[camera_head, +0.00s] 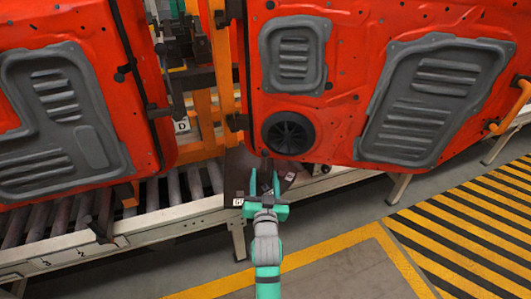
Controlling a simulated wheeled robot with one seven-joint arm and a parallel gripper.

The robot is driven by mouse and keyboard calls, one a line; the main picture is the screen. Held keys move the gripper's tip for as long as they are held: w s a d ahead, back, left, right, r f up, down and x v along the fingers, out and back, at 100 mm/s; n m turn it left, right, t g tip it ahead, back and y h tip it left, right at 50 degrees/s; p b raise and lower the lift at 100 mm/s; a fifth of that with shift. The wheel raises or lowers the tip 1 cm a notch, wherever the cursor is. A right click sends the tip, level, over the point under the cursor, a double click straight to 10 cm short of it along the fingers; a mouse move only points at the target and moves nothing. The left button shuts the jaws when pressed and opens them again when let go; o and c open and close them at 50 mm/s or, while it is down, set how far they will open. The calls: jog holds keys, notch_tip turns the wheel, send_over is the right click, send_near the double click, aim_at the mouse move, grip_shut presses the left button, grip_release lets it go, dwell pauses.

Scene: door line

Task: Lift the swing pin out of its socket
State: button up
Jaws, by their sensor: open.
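My teal gripper (265,182) is at the lower middle of the head view, its two fingers apart and pointing away from me. It is in front of a dark plate (240,168) below the lower corner of the right orange-red door panel (345,100). A small dark upright part (265,160) shows by the fingertips. I cannot tell whether it is the swing pin or whether the fingers touch it. The pin and its socket are not clearly distinguishable, and my gripper covers part of this area.
A left door panel (70,95) hangs beside an orange frame (222,70). A roller conveyor (60,218) runs below the panels. A white "G" label (238,202) is left of my gripper. Floor with yellow-black stripes (465,235) lies open at right.

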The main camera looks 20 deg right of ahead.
aim_at(266, 155)
jog(key=x, duration=1.1)
jog(key=shift+d+r, duration=0.3)
jog(key=shift+r, duration=0.1)
jog(key=shift+w+d, duration=0.1)
jog(key=shift+d, duration=0.05)
jog(key=shift+c, duration=0.7)
